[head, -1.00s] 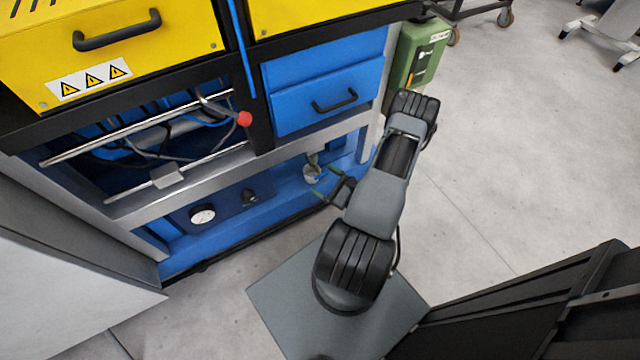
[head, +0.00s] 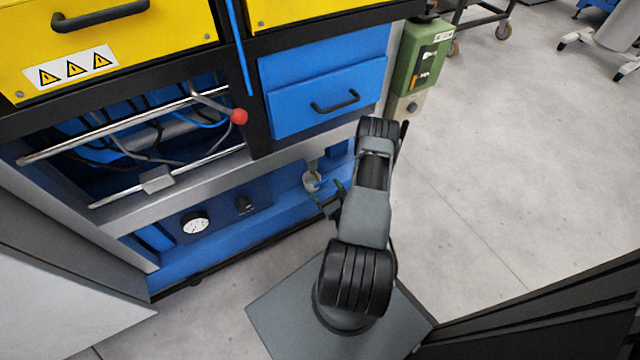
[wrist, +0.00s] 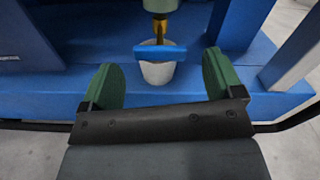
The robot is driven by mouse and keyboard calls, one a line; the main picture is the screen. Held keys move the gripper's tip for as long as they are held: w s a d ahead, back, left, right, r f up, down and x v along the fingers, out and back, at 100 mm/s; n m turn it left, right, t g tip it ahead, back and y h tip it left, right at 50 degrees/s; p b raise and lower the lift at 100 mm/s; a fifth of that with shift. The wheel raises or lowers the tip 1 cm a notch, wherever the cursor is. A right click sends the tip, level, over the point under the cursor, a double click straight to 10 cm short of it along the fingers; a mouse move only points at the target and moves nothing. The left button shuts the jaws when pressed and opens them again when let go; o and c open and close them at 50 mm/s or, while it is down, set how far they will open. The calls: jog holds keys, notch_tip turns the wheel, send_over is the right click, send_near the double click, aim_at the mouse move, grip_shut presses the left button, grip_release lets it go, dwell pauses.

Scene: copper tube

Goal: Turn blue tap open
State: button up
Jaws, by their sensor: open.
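The blue tap (wrist: 160,52) is a flat blue handle, lying crosswise in the wrist view under a brass stem and a green fitting (wrist: 160,6). A white cup (wrist: 157,73) stands just below and behind the handle. My gripper (wrist: 160,85) is open, with one green finger on each side of the tap; it looks short of the handle and I see no contact. In the head view my gripper (head: 328,202) is low at the cabinet's lower shelf, close to the cup (head: 312,181). The tap handle is too small to make out clearly there.
A blue drawer (head: 328,98) is above. A blue upright (wrist: 237,25) stands right of the tap. Open floor lies to the right.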

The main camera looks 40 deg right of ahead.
aim_at(322, 184)
jog(key=shift+w+d+b, duration=0.15)
jog(key=shift+w+b, duration=0.05)
jog(key=shift+w, duration=0.95)
jog(key=shift+w+d+b, duration=0.15)
jog(key=shift+w, duration=0.95)
jog(key=c, duration=0.9)
